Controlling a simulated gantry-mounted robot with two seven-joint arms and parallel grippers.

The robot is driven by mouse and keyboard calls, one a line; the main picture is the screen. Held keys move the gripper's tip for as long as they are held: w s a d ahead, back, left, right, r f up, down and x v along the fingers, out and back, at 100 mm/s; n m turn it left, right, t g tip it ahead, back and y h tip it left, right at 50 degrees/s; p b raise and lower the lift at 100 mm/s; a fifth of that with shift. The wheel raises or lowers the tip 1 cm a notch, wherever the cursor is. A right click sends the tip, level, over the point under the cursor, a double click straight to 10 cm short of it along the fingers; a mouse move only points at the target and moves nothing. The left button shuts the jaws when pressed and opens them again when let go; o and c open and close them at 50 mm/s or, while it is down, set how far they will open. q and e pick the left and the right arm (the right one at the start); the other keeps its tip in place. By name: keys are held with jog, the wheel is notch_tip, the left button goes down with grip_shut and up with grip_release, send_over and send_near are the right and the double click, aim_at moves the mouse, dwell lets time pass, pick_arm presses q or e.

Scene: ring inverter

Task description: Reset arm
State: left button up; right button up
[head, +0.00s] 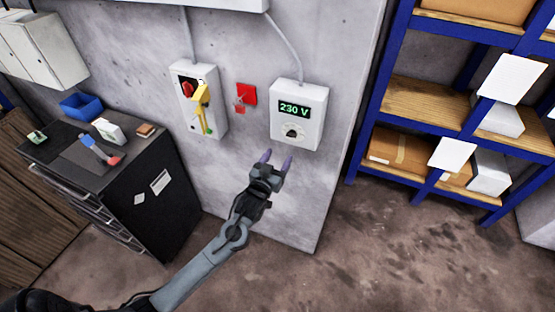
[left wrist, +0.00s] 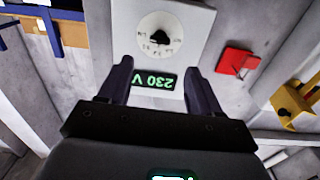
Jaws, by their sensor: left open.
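My left gripper (head: 275,160) is open and empty, its two fingers pointing up toward the wall in the head view. It is just below the white box with the green "230 V" display (head: 297,115) and a black knob (head: 292,132). In the left wrist view, the left gripper (left wrist: 158,75) frames the upside-down display (left wrist: 155,80) between its fingers. The knob (left wrist: 158,38) on its round white dial shows beyond the fingertips, and nothing is between them. My right gripper is not in view.
A red square piece (head: 246,95) and a grey box with a red switch and yellow part (head: 200,98) are on the wall to the left. A black cabinet (head: 150,205) holds a blue bin (head: 82,105) and tools. Blue shelves (head: 385,90) stand right.

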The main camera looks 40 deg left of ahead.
pick_arm(q)
jog(key=s+d+f+m+g+h, duration=0.1)
jog(key=s+d+f+g+h, duration=0.1)
jog(key=s+d+f, duration=0.3)
jog(key=s+d+f+g+h, duration=0.1)
jog(key=s+d+f, duration=0.2)
jog(key=s+f, duration=0.45)
jog(key=s+d+m+g+h, duration=0.25)
jog(key=s+d+g, duration=0.45)
jog(key=s, duration=0.4)
jog(key=s+d+r+m+g, duration=0.1)
jog(key=s+d+m+g, duration=0.2)
jog(key=s, duration=0.6)
notch_tip(320, 180, up, 14)
jog(key=p, duration=1.3)
jog(key=shift+w+n+p, duration=0.25)
jog(key=shift+n+p, duration=0.1)
jog(key=shift+n, duration=0.1)
jog(key=shift+f+h, duration=0.15)
jog(key=shift+h, duration=0.1)
